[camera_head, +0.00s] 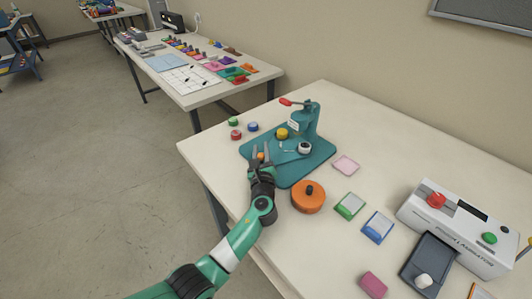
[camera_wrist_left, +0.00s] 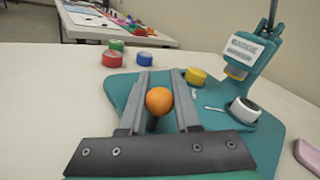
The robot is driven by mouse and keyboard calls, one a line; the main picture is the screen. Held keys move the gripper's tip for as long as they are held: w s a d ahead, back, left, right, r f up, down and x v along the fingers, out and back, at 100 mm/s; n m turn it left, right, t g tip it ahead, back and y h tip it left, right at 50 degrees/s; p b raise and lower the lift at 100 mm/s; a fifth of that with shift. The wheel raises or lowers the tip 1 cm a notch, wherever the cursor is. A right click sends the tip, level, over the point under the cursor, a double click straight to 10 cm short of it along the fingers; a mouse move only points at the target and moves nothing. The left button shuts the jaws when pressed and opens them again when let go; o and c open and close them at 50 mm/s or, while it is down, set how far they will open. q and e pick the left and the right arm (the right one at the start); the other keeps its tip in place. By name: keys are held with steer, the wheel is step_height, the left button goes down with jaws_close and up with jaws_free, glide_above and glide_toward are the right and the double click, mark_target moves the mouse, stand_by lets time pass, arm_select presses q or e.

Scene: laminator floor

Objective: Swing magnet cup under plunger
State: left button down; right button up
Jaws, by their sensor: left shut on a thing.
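A teal badge press stands on a teal base plate (camera_head: 291,173) on the table. Its plunger (camera_wrist_left: 238,70) hangs from the press head above the plate. A yellow round cup (camera_head: 282,133) and a white-rimmed cup with a dark centre (camera_head: 305,148) sit on the plate; they also show in the wrist view, the yellow one (camera_wrist_left: 195,76) left of the plunger and the white one (camera_wrist_left: 244,110) below it, towards the front. My left gripper (camera_head: 260,154) is shut on an orange ball knob (camera_wrist_left: 159,101) at the plate's left side. Which cup is the magnet cup, I cannot tell.
Green, blue and red round pieces (camera_head: 236,135) lie left of the press. An orange round tool (camera_head: 308,197) sits close in front of the plate. Pink, green and blue pads (camera_head: 350,206) lie to the right, before a laminator (camera_head: 458,232). The press lever (camera_head: 290,102) sticks up behind.

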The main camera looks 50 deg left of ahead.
stand_by(0.3)
arm_select(q)
steer(key=c, duration=0.6)
jaws_free()
steer(key=shift+s+d+r+p, duration=0.15)
steer(key=shift+s+d+p, duration=0.15)
steer(key=shift+d+p, duration=0.15)
steer(key=p+v, duration=0.4)
steer(key=v, duration=0.6)
steer(key=shift+s+d, duration=0.2)
steer(key=shift+s, duration=0.05)
steer(key=shift+c, duration=0.3)
